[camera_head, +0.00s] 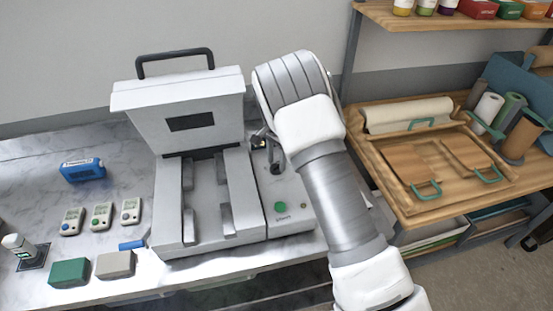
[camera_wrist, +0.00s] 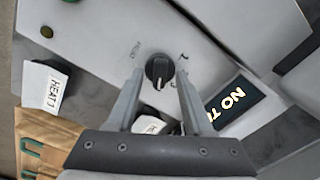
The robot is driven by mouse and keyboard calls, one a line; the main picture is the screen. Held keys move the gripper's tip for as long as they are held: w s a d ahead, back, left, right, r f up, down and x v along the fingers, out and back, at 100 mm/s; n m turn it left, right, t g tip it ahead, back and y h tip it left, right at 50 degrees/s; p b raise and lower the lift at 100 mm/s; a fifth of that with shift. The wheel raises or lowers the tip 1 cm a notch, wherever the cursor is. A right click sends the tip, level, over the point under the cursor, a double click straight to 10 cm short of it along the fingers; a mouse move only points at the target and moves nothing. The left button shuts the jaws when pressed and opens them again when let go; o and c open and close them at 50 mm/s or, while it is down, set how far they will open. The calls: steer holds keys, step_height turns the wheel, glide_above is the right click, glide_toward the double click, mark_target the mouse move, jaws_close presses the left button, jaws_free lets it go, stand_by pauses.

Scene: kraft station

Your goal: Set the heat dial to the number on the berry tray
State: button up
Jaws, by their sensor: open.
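The heat dial (camera_wrist: 158,68) is a round black knob with a white pointer mark, on a light grey panel in the wrist view. Small printed marks sit around it, too unclear to read surely. My gripper (camera_wrist: 160,76) is open, with one finger on each side of the dial; I cannot tell whether either touches it. In the head view my gripper (camera_head: 262,139) is small and partly hidden by my arm, at the right side of the grey press machine (camera_head: 175,130). I cannot identify a berry tray in either view.
A dark panel (camera_wrist: 236,103) with pale letters and a white block labelled HEAT (camera_wrist: 45,88) flank my fingers. The machine has a green button (camera_head: 280,206). Small devices (camera_head: 101,215) and a blue box (camera_head: 83,170) lie left; a wooden tray (camera_head: 380,150) is right.

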steer(key=shift+f, duration=0.1)
jaws_close()
steer(key=shift+n+b, duration=0.3)
steer(key=shift+b, duration=0.05)
steer(key=n+b, duration=0.2)
steer(key=shift+f+n, duration=0.1)
steer(key=shift+n, duration=0.2)
steer(key=shift+n+b, duration=1.1)
steer(key=shift+n, duration=1.2)
steer(key=shift+r, duration=0.2)
jaws_free()
